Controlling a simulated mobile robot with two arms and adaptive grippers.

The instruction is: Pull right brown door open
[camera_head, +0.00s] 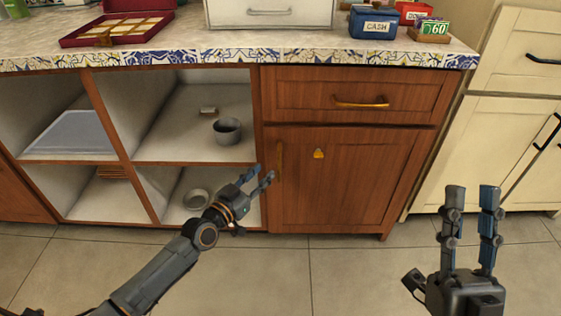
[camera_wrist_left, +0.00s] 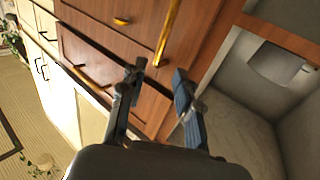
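The right brown door (camera_head: 350,195) is shut, below a brown drawer (camera_head: 350,92). Its upright gold handle (camera_head: 280,160) is at the door's left edge. My left gripper (camera_head: 267,176) is open and empty, close to the lower part of this handle. In the left wrist view the handle (camera_wrist_left: 168,35) lines up with the gap between my left fingertips (camera_wrist_left: 160,70); I cannot tell whether they touch it. My right gripper (camera_head: 471,190) is open and empty, to the right of the brown cabinet and away from the door.
Open shelves (camera_head: 170,162) left of the door hold a grey pot (camera_head: 227,131) and a bowl (camera_head: 196,199). A small yellow piece (camera_head: 318,154) is on the door front. A cream cabinet (camera_head: 500,130) stands at right. The tiled floor (camera_head: 340,275) before the door is clear.

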